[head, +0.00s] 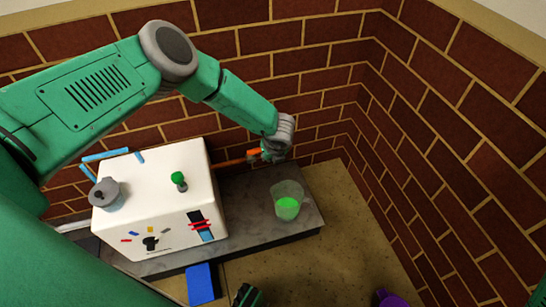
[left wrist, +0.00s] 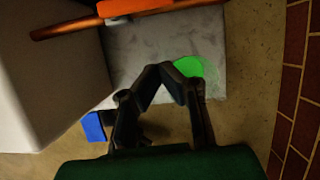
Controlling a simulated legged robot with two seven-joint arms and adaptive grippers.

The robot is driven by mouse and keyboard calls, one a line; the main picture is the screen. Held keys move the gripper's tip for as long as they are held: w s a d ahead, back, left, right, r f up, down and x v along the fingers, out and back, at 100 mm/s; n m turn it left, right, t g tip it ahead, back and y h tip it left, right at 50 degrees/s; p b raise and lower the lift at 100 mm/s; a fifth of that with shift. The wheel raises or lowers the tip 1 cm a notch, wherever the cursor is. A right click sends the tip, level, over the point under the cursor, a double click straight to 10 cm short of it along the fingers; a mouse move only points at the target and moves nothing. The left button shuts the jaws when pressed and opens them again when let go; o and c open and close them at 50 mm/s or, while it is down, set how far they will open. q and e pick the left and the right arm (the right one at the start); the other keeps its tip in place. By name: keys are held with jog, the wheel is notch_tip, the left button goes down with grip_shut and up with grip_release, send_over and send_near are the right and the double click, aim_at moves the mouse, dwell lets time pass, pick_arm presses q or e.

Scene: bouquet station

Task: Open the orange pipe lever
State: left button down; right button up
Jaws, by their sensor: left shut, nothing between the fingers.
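The orange lever (head: 254,153) is on a copper pipe (head: 232,162) that runs behind the white box, along the brick wall. In the left wrist view the lever (left wrist: 130,6) and pipe (left wrist: 65,27) cross the top edge. My left gripper (head: 268,154) is at the lever's right end in the head view, and its fingers partly hide that end. In the left wrist view its fingertips (left wrist: 168,70) meet with nothing between them, apart from the lever in the picture. A dark green and black part, seemingly my right gripper (head: 248,296), shows at the bottom edge, cut off.
A white box (head: 150,175) with a green knob (head: 179,180) and a grey knob (head: 106,193) stands on a grey slab (head: 250,225). A clear cup (head: 288,190) with green contents stands right. A blue object (head: 201,284) is in front. Brick walls close the corner.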

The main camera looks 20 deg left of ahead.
pick_arm(q)
jog(key=s+d+r+m+t+p, duration=0.1)
jog(key=s+d+r+m+p, duration=0.1)
jog(key=s+r+m, duration=0.4)
jog(key=s+d+r+m+p, duration=0.1)
jog(key=s+d+m+p, duration=0.2)
jog(key=m, duration=0.5)
pick_arm(e)
notch_tip(320, 180, up, 11)
jog(key=p, duration=0.4)
jog(key=shift+a+f+p, duration=0.15)
jog(key=shift+f+p, duration=0.05)
jog(key=shift+p, duration=0.15)
pick_arm(q)
jog(key=s+a+r+m+g+h, duration=0.1)
jog(key=s+a+r+m, duration=0.1)
jog(key=s+m, duration=0.7)
jog(key=s+a+r+m+g+h, duration=0.1)
jog(key=s+a+r+m, duration=0.2)
jog(key=s+m, duration=0.7)
jog(key=s+a+r+m+g+h, duration=0.1)
jog(key=s+r+m, duration=0.4)
jog(key=s+m, duration=0.5)
jog(key=shift+a+r+m+g, duration=0.35)
jog(key=shift+a+m, duration=0.35)
jog(key=shift+m, duration=0.5)
pick_arm(e)
jog(key=shift+f, duration=0.1)
jog(key=shift+c, duration=0.4)
